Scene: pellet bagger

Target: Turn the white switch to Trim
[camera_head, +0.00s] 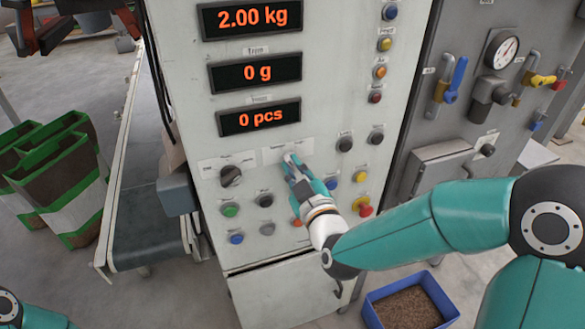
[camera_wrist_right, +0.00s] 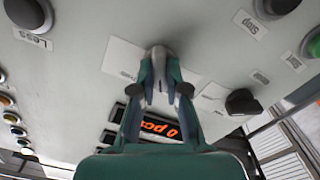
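The white switch (camera_head: 289,158) sits on the grey front panel, below the "0 pcs" display and at a pale label strip. In the right wrist view the switch (camera_wrist_right: 159,58) stands between the two fingertips, which close in on both its sides and appear to touch it. My right gripper (camera_head: 296,172) reaches it from the lower right; it also shows in the right wrist view (camera_wrist_right: 160,85). The fingers hide part of the switch. The label lettering is too small to read, so I cannot tell which position it points to. My left gripper is out of view.
A black rotary knob (camera_head: 231,176) sits left of the switch. Coloured push buttons, such as a green one (camera_head: 229,210), surround it. Grey pipework with a blue lever (camera_head: 457,76) stands at right. A blue crate (camera_head: 372,314) of pellets is on the floor. A conveyor (camera_head: 150,238) runs at left.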

